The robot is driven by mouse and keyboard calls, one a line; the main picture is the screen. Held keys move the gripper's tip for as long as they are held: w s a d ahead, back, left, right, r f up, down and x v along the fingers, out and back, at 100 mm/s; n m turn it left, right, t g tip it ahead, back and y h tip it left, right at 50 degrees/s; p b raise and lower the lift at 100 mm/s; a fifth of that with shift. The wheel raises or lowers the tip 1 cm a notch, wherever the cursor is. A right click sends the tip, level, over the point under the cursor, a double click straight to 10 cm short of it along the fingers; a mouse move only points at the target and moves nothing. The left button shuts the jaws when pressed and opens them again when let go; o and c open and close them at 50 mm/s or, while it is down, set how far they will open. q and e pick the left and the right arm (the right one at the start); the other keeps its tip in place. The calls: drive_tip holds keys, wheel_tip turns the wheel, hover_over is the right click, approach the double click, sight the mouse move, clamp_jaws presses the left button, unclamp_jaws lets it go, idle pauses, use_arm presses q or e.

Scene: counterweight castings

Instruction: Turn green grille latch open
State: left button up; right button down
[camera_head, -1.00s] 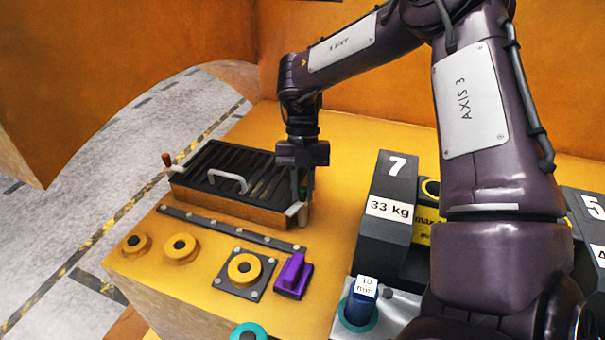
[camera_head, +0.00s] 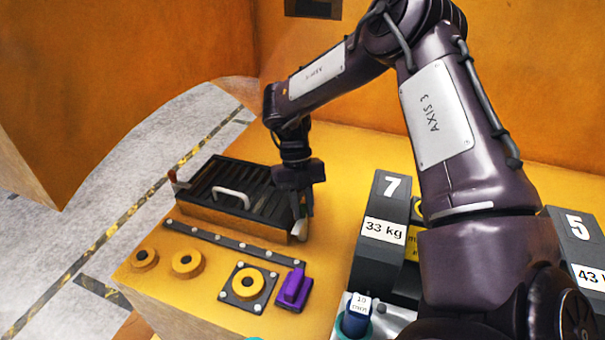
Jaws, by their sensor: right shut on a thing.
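The black slatted grille (camera_head: 236,188) with a pale arched handle (camera_head: 231,197) lies in an orange-sided frame on the yellow bench. My right gripper (camera_head: 302,212) comes down at the grille's right end and is shut on the latch there. The fingers hide most of that latch, and its green colour does not show clearly now. A pale bracket (camera_head: 299,230) shows just below the fingertips, at the grille's front right corner. Another latch, with a red knob (camera_head: 172,175), is at the grille's left end. My left gripper is not in view.
A dark bolted strip (camera_head: 220,238) runs in front of the grille. Round yellow knobs (camera_head: 187,262) and a purple handle (camera_head: 293,288) stand nearer. Right of my gripper is a dark casting marked 7, 33 kg (camera_head: 381,245). An orange wall rises behind.

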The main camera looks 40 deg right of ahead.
drive_tip(key=shift+w, duration=0.1)
drive_tip(key=c, duration=1.3)
unclamp_jaws()
drive_tip(key=shift+r, duration=0.3)
drive_tip(key=p+v, duration=0.1)
drive_tip(key=v, duration=0.6)
drive_tip(key=shift+p, duration=0.35)
drive_tip(key=shift+r, duration=0.1)
